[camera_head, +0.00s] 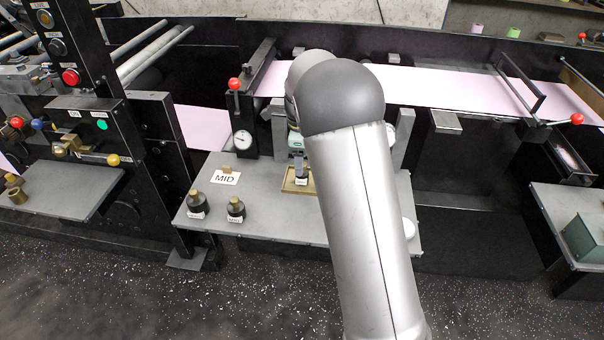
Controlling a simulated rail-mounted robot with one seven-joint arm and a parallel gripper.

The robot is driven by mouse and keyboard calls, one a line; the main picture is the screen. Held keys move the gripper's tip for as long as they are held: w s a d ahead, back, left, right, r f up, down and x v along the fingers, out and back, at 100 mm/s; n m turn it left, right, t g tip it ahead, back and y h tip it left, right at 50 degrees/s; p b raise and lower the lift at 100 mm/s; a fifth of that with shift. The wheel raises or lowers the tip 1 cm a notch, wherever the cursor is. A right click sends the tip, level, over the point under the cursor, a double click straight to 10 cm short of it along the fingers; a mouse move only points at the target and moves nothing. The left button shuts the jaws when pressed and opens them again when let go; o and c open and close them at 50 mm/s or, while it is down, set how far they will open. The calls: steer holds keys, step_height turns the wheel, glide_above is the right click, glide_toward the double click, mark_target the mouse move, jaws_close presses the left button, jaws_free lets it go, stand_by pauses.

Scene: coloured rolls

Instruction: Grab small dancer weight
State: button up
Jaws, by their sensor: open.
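Two dark weights with brass-coloured tops stand on the grey shelf (274,225): a left one (197,206) and a slightly smaller-looking right one (236,210). Their white labels are too small to read surely. A small tan tray (289,186) lies further right on the shelf, partly hidden by my arm. A small white label (302,182) shows at the tray. I cannot tell whether a weight is behind it. My gripper (301,172) is open and points down over the tray, to the right of both weights. My arm hides part of it, and contact is unclear.
A white card reading MID (226,178) lies behind the weights. Red-knobbed levers and a black frame with pink web rise behind the shelf. A black upright (165,190) stands left. A green box (584,238) is far right.

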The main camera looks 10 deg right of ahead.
mark_target(304, 179)
steer(key=shift+w+d+f, duration=0.1)
steer(key=shift+d+f, duration=0.05)
steer(key=shift+f, duration=2.55)
steer(key=c, duration=1.3)
